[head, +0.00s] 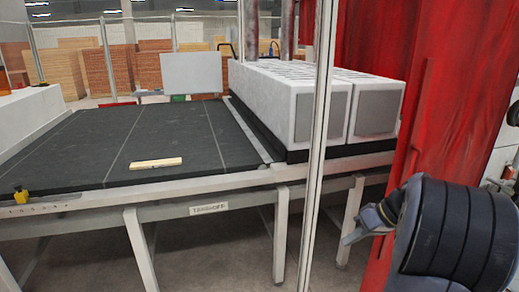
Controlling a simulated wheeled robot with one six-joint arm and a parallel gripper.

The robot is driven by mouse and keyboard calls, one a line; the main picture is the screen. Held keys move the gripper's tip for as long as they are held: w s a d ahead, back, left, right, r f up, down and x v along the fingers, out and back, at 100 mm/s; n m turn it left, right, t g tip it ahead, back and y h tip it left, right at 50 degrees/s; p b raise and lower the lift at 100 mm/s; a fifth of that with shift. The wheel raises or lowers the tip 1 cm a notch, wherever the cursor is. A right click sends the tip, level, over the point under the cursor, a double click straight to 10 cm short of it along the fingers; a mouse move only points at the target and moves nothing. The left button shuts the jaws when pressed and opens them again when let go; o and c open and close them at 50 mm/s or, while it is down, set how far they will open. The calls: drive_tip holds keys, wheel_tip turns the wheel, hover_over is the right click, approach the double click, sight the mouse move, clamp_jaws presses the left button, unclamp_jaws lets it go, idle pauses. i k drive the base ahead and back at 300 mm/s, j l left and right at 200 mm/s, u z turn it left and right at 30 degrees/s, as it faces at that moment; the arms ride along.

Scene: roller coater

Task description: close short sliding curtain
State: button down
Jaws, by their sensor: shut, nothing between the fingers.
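The red curtain (457,75) hangs at the right side of the head view. It is bunched in tall folds, with a thin vertical red bar (419,110) near its left front edge. Part of it reaches behind the white blocks' right end. My gripper (352,236) is low at the right, left of the curtain's lower edge in the picture. It is shut and empty. My dark arm hides the lower part of the curtain. I cannot tell whether the gripper touches the cloth.
A pale upright post (316,150) stands in the middle, left of my gripper. Behind it is a long black-topped table (170,135) with a small wooden strip (156,163) on it. Large white blocks (290,95) rest at the table's right. Stacked boards (70,65) stand far back.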

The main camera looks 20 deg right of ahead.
sight(465, 50)
drive_tip(key=i+l, duration=0.1)
drive_tip(key=l, duration=0.6)
drive_tip(key=i+l, duration=0.15)
drive_tip(key=l, duration=0.55)
drive_tip(key=i+l, duration=0.1)
drive_tip(key=l, duration=0.55)
drive_tip(key=i+l, duration=0.1)
drive_tip(key=l, duration=0.6)
drive_tip(key=i+l, duration=0.1)
drive_tip(key=l, duration=0.6)
drive_tip(key=i+l, duration=0.15)
drive_tip(key=l, duration=0.55)
drive_tip(key=i+l, duration=0.1)
drive_tip(key=l, duration=0.55)
drive_tip(key=i+l, duration=0.1)
drive_tip(key=l, duration=0.6)
drive_tip(key=z, duration=0.05)
